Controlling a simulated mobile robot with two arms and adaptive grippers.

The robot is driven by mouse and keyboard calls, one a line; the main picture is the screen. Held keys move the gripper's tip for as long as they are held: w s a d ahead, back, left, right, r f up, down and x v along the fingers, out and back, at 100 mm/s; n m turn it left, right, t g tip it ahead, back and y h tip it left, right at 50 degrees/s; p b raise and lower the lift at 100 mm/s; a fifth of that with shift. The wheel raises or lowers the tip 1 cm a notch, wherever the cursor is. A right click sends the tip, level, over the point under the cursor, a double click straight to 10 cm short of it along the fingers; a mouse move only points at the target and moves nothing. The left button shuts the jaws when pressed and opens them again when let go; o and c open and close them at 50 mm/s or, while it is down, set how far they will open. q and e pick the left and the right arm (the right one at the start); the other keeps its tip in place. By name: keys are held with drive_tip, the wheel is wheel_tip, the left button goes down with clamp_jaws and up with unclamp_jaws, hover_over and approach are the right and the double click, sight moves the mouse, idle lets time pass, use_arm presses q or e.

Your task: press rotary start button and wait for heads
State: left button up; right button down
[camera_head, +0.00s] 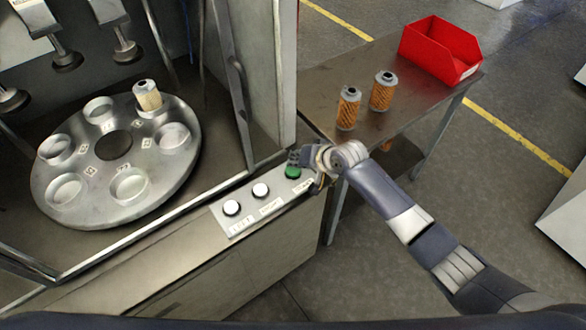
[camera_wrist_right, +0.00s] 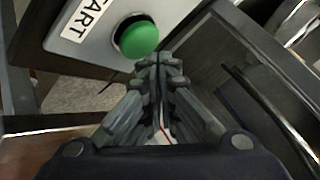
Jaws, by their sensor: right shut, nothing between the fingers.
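The green button (camera_head: 292,172) sits at the right end of a pale control panel (camera_head: 240,224) on the machine's front ledge. In the right wrist view the green button (camera_wrist_right: 138,38) is a domed cap beside a label reading START. My right gripper (camera_head: 296,158) is shut and empty at the button's far edge; its fingertips (camera_wrist_right: 160,62) are close to the cap, and I cannot tell whether they touch it. The rotary plate (camera_head: 112,146) has several round pockets; one holds a pale filter cartridge (camera_head: 147,95). Several dark-tipped heads (camera_head: 128,50) hang above it. My left gripper is out of view.
Two white buttons (camera_head: 231,208) are left of the green one. A metal table (camera_head: 330,75) behind holds two orange filter cartridges (camera_head: 347,108) and a red bin (camera_head: 440,48). The machine's door post (camera_head: 262,70) stands close behind my right gripper.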

drive_tip(key=shift+f, duration=0.15)
drive_tip(key=shift+f, duration=0.3)
drive_tip(key=shift+f+b, duration=0.4)
drive_tip(key=shift+f, duration=0.2)
idle(1.1)
drive_tip(key=shift+r, duration=0.1)
drive_tip(key=shift+r+p, duration=0.95)
drive_tip(key=shift+p, duration=0.1)
wheel_tip(320, 180, up, 5)
drive_tip(key=p, duration=0.5)
